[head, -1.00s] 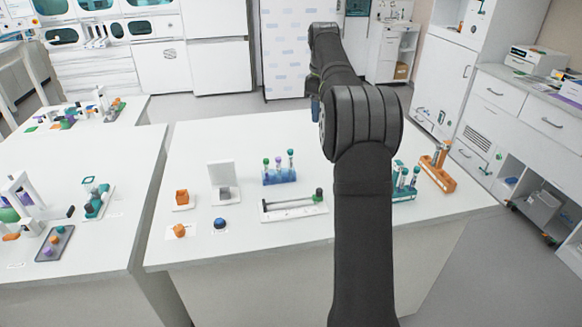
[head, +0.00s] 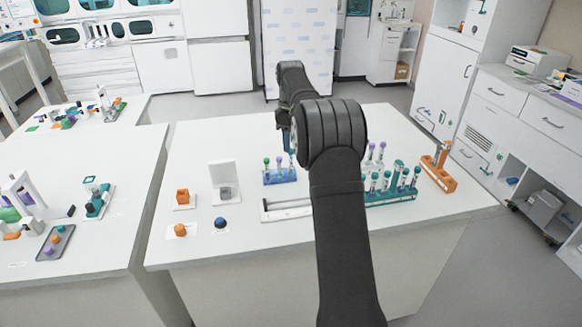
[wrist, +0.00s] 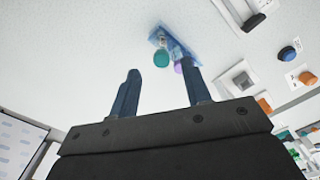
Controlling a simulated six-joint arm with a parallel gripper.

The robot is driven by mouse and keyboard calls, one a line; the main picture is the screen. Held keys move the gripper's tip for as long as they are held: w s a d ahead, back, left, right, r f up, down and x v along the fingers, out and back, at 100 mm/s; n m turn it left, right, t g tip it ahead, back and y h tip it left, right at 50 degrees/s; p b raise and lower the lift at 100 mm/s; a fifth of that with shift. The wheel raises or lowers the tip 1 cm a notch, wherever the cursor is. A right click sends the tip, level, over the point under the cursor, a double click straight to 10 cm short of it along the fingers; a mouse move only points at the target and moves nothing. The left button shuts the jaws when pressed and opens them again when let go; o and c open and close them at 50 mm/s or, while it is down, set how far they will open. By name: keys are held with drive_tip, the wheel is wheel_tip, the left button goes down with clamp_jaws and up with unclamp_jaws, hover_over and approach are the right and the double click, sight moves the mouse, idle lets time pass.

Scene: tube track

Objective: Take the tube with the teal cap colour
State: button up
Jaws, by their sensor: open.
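A small blue rack (head: 280,177) stands on the white table in the head view and holds upright tubes. A green-capped tube (head: 266,161) is at its left and a purple-capped tube (head: 279,162) beside it. My arm largely covers the rack's right end in the head view. In the wrist view, the teal-capped tube (wrist: 161,60) stands in the blue rack (wrist: 157,36), with the purple cap (wrist: 179,67) to its right, partly against a finger. My gripper (wrist: 161,87) is open and empty, its fingers pointing towards the rack. The teal cap appears between the fingertips' lines, apart from both.
A teal rack (head: 391,199) with several capped tubes and an orange rack (head: 438,174) stand right of my arm. A white slide track (head: 284,211) lies in front of the blue rack. A blue button (head: 221,223) and orange parts (head: 183,198) are left.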

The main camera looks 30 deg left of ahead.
sight(291, 155)
drive_tip(key=shift+s+d+f, duration=0.1)
drive_tip(key=shift+f, duration=1.5)
drive_tip(key=shift+d+f, duration=0.1)
drive_tip(key=shift+f, duration=1.5)
drive_tip(key=c, duration=0.9)
